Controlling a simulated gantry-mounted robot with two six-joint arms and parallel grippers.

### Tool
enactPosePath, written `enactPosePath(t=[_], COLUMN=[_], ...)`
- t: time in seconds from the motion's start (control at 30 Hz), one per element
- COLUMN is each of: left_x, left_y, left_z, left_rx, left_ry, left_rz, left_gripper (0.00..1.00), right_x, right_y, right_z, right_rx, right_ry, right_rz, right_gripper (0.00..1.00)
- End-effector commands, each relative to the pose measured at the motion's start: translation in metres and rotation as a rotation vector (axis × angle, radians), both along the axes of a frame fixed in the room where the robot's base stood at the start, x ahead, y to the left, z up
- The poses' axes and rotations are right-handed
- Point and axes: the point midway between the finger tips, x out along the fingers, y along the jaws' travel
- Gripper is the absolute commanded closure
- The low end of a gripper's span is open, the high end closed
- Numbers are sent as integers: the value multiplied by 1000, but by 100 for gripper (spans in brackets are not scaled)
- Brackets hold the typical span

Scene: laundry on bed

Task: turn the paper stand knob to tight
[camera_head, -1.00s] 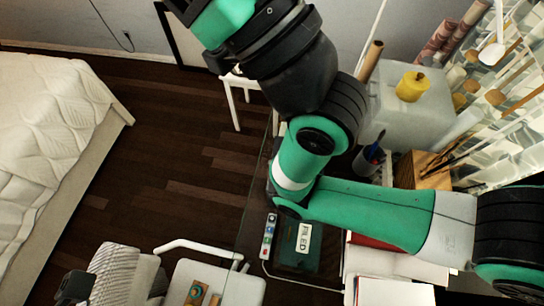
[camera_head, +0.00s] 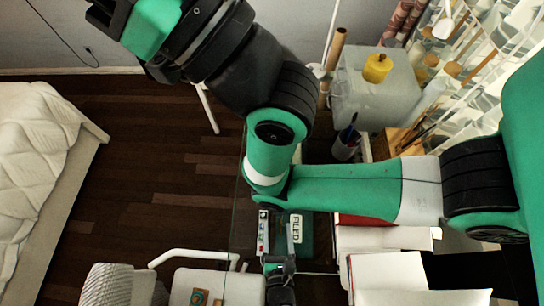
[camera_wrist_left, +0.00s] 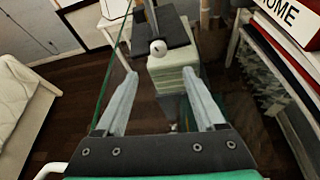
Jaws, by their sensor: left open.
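In the left wrist view a paper stand stands ahead of my left gripper (camera_wrist_left: 159,74). It shows as a block of pale paper (camera_wrist_left: 174,78) under a dark bar, with a small round white knob (camera_wrist_left: 158,48) facing me. My left gripper is open and empty. Its two pale fingers lie to either side of the paper in the picture, with the knob beyond the fingertips and between them. I cannot make out the knob there. My right gripper is not in view.
A pen cup (camera_head: 346,146) and a yellow object (camera_head: 377,68) are farther back. The bed (camera_head: 35,170) is at the left. My arm links cover much of the middle.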

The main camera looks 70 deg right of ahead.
Motion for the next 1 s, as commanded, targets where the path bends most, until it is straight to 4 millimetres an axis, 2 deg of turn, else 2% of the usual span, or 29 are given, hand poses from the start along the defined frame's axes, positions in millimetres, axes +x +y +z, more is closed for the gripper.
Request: enactPosePath(t=[0.17, 0.5, 0.63, 0.8, 1.0], left_x=[4, 27, 34, 38, 38], left_y=[-9, -73, -91, -101, -102], left_z=[-5, -33, -41, -43, -42], left_rx=[0, -2, -2, 0, 0], left_ry=[-4, -9, -8, -7, -7], left_rz=[-2, -3, -1, 0, 0], left_gripper=[29, 29, 29, 29, 29], right_x=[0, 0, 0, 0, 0], right_y=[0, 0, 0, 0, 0], right_z=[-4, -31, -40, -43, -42], right_rx=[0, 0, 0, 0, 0], right_ry=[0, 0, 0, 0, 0], right_rz=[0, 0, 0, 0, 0], right_gripper=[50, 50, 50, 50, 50])
